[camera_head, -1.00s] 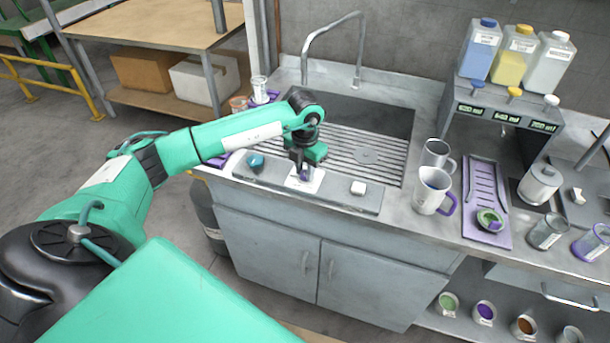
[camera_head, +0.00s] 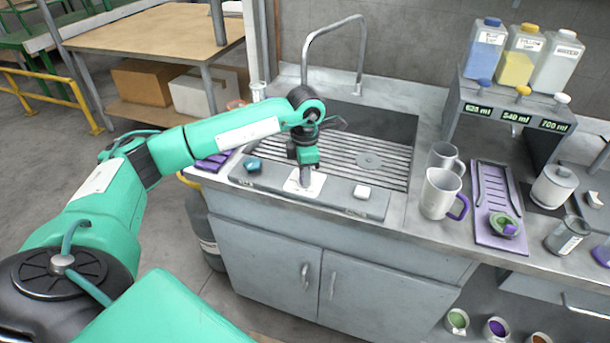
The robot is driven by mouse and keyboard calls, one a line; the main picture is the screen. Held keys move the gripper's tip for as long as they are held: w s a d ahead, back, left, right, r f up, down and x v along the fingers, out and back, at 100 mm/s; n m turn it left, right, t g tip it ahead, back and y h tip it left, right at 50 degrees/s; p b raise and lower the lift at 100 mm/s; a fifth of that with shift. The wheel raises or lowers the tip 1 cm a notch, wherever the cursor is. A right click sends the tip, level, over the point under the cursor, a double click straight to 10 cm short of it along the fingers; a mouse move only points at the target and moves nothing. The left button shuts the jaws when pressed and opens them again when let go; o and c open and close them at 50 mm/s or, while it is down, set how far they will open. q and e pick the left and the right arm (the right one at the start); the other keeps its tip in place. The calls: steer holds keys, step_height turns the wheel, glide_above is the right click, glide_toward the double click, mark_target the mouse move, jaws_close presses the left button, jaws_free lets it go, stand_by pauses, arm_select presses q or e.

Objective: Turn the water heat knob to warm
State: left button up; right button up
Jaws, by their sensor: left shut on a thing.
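A grey control panel (camera_head: 330,202) runs along the front edge of the sink. A white plate (camera_head: 316,186) lies in its middle, and a small purplish-grey knob (camera_head: 305,177) stands on it. My left gripper (camera_head: 304,174) points down over this plate and is shut on the knob, which its fingers largely hide. The knob's pointer and any warm marking are too small or covered to read. A teal knob (camera_head: 252,165) sits on the panel's left end and a white knob (camera_head: 362,191) on its right. My right gripper is not in view.
The sink (camera_head: 390,150) with a slatted rack and tall faucet (camera_head: 362,50) lies behind my left gripper. Two mugs (camera_head: 440,195), a purple tray (camera_head: 497,225) and a bottle dispenser (camera_head: 510,100) stand to the right. Grey cabinet doors (camera_head: 345,285) are below.

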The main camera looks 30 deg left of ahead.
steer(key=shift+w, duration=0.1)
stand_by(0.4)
arm_select(q)
steer(key=o, duration=1)
step_height(320, 180, up, 14)
steer(key=b, duration=0.2)
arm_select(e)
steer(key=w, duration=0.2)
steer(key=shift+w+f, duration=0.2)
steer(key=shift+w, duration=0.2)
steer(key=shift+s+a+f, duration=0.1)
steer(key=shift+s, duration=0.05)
